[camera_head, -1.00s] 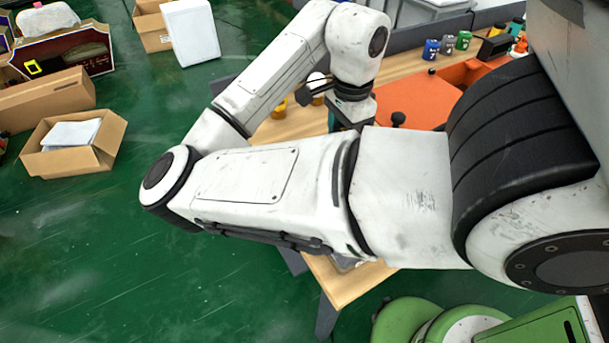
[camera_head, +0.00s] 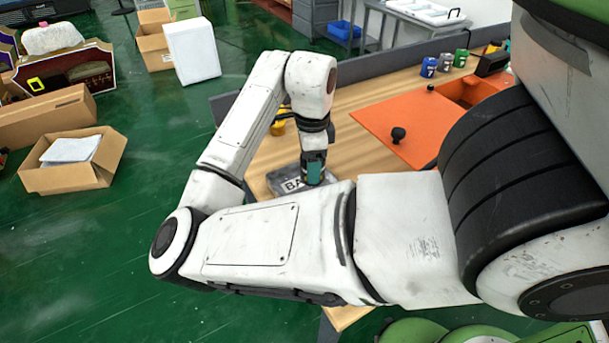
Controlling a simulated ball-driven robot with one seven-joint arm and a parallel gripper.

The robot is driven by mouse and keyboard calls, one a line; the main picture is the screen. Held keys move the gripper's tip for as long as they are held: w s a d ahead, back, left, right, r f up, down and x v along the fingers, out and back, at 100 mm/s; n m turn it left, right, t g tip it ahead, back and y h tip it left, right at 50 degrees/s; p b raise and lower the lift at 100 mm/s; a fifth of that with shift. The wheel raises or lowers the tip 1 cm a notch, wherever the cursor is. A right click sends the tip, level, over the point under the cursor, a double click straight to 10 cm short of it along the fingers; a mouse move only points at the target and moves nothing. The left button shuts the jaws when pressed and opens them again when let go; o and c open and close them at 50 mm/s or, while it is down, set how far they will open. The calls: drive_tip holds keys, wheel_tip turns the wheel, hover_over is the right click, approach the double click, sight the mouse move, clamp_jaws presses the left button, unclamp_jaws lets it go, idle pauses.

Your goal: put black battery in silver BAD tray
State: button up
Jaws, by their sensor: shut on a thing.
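The silver BAD tray (camera_head: 275,180) lies on the wooden table in the head view, partly behind my arm. Only the letters "BA" of its label show. My gripper (camera_head: 313,180) points down over the right part of the tray, close to it. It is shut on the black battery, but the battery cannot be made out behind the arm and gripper. I cannot tell whether the battery touches the tray.
An orange panel (camera_head: 385,118) with black knobs lies right of my gripper. Yellow items (camera_head: 279,124) stand behind the arm. Several coloured cans (camera_head: 445,62) stand at the table's back right. Bare wood (camera_head: 352,160) shows between the tray and orange panel.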

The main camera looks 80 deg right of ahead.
sight(304, 175)
drive_tip(key=shift+w+d+f, duration=0.2)
drive_tip(key=shift+w+f, duration=0.35)
drive_tip(key=shift+f, duration=0.1)
drive_tip(key=shift+w+f, duration=0.15)
drive_tip(key=shift+f, duration=0.75)
drive_tip(key=shift+w+f, duration=0.1)
drive_tip(key=shift+f, duration=0.8)
drive_tip(key=shift+f, duration=0.2)
drive_tip(key=o, duration=1.3)
drive_tip(key=shift+r, duration=0.1)
wheel_tip(304, 175, up, 12)
drive_tip(key=shift+r+p, duration=0.1)
drive_tip(key=shift+p, duration=0.2)
